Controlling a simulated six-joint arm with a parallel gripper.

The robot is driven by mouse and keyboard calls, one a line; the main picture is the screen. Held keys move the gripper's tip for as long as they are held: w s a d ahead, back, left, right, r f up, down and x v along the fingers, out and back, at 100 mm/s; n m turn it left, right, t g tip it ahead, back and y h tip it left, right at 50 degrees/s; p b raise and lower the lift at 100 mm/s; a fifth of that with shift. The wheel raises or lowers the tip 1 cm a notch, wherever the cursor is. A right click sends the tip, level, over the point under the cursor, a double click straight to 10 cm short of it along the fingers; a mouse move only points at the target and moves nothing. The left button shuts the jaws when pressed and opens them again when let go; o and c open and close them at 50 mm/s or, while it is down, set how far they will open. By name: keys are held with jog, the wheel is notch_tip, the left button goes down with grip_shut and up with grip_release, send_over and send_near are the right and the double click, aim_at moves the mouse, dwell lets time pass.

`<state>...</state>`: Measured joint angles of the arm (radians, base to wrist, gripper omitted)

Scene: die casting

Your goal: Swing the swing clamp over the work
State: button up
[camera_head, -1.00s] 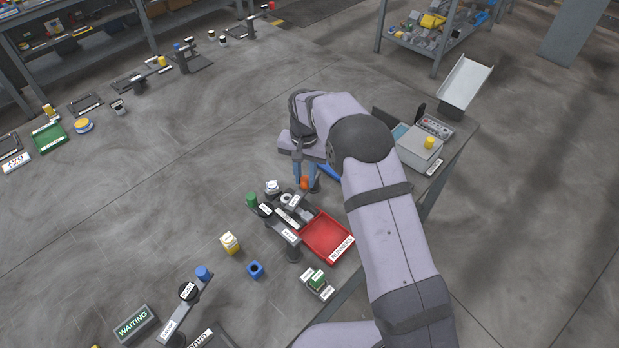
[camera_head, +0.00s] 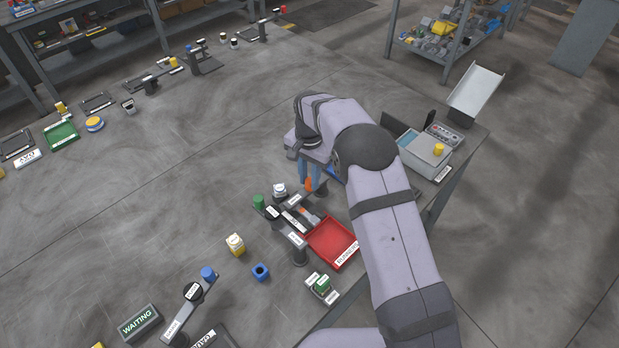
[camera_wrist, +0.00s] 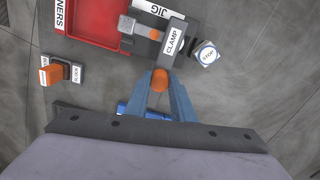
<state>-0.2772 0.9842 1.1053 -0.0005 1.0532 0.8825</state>
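The swing clamp, a dark bar with a white CLAMP label (camera_wrist: 174,40), runs from my gripper toward the jig (camera_wrist: 156,10) in the wrist view. Its orange knob (camera_wrist: 160,80) sits between the blue fingertips of my gripper (camera_wrist: 161,75), which close in on both sides of it.
A red RUNNERS tray (camera_wrist: 98,22) lies left of the jig in the wrist view. The table left of the jig has free room.

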aim_at(310, 181)
jog(key=o, duration=0.4)
jog(key=shift+c, duration=0.2)
jog(key=shift+r, duration=0.1)
jog(key=shift+r+b, duration=1.1)
jog(key=shift+r, duration=2.55)
